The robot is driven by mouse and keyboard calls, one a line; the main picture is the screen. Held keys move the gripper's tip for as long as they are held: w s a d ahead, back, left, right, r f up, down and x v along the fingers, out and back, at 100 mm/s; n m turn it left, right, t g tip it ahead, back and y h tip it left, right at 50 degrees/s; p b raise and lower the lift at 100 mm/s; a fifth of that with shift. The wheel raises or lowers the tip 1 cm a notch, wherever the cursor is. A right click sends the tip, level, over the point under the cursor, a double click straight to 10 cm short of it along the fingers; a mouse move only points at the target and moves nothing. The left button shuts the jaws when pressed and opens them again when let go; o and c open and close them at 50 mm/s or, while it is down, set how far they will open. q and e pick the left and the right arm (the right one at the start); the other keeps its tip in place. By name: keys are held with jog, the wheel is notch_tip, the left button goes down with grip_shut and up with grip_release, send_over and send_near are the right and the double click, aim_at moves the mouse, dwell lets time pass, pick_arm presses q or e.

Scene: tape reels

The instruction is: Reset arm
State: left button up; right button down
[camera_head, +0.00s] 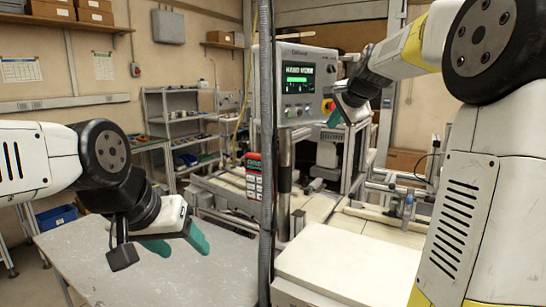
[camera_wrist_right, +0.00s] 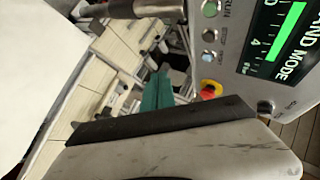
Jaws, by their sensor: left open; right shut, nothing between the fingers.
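My left gripper (camera_head: 177,243) hangs over the grey table at the lower left of the head view. Its teal fingers are spread apart with nothing between them. My right gripper (camera_head: 335,117) is raised at the upper right, in front of the control panel. Its teal fingers also show in the right wrist view (camera_wrist_right: 157,92), closed together and empty. In the head view its fingertips are small and partly hidden by the gripper body.
The control panel (camera_head: 298,82) with a green display stands close behind my right gripper; its red-yellow button (camera_wrist_right: 211,88) shows near the fingers in the wrist view. A grey table (camera_head: 90,250) lies under my left gripper. A vertical pole (camera_head: 266,180) stands between the arms. A white box top (camera_head: 345,268) lies front right.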

jog(key=s+a+f+n+g, duration=0.1)
jog(key=s+f+n, duration=0.3)
jog(key=s, duration=0.7)
jog(key=s+a+f+n+g, duration=0.1)
jog(key=s+a+f+n, duration=0.3)
jog(key=s+f, duration=0.3)
jog(key=s+a+f+n+g, duration=0.2)
jog(key=s+f+n, duration=0.3)
jog(key=s, duration=1.1)
jog(key=shift+s+a+f, duration=0.2)
jog(key=shift+s+f, duration=0.05)
jog(key=shift+f, duration=0.05)
